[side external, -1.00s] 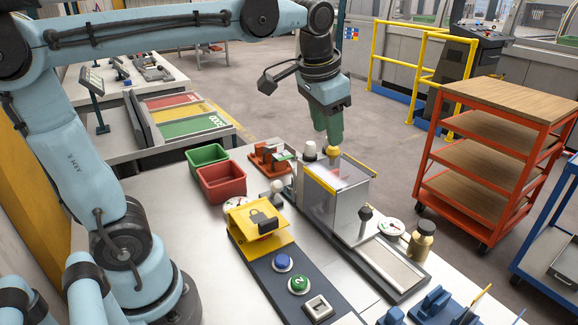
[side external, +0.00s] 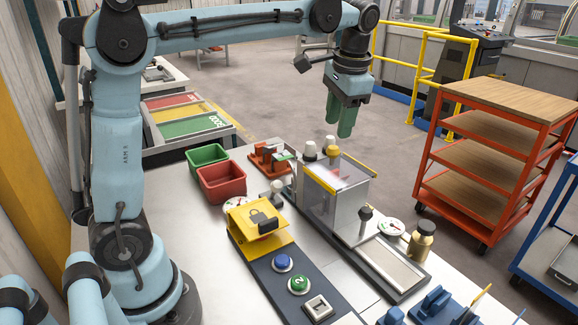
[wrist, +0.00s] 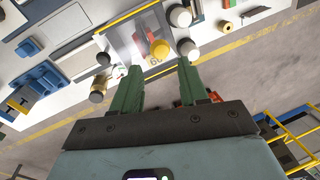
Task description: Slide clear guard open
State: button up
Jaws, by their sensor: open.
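The clear guard (side external: 343,180) is a see-through box with a yellow edge strip, standing over the head of a metal track on the bench. In the wrist view the guard (wrist: 122,40) is upper left of centre. A yellow-topped knob (side external: 332,148) stands at its far side; it also shows in the wrist view (wrist: 160,48). A dark knob (side external: 365,212) stands by the guard's near right side. My gripper (side external: 340,124) is open and empty, above and beyond the guard, touching nothing. In the wrist view its green fingers (wrist: 158,68) are apart, with the yellow knob just past their tips.
White-capped posts (side external: 309,149) stand close to the yellow knob. A yellow padlock box (side external: 258,222) and button panel (side external: 282,263) lie left of the track (side external: 390,262). A brown bottle (side external: 421,240) stands at right. Red (side external: 222,182) and green bins (side external: 207,156) sit at back left.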

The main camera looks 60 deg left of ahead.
aim_at(334, 146)
jog(key=shift+w+a+f, duration=0.1)
jog(key=shift+a+f, duration=0.1)
jog(key=shift+f, duration=0.95)
jog(key=shift+s+a+f, duration=0.1)
jog(key=shift+a+f, duration=0.15)
jog(key=shift+f, duration=0.85)
jog(key=shift+w+a+f, duration=0.1)
jog(key=shift+a+f, duration=0.1)
jog(key=shift+f, duration=0.95)
grip_shut()
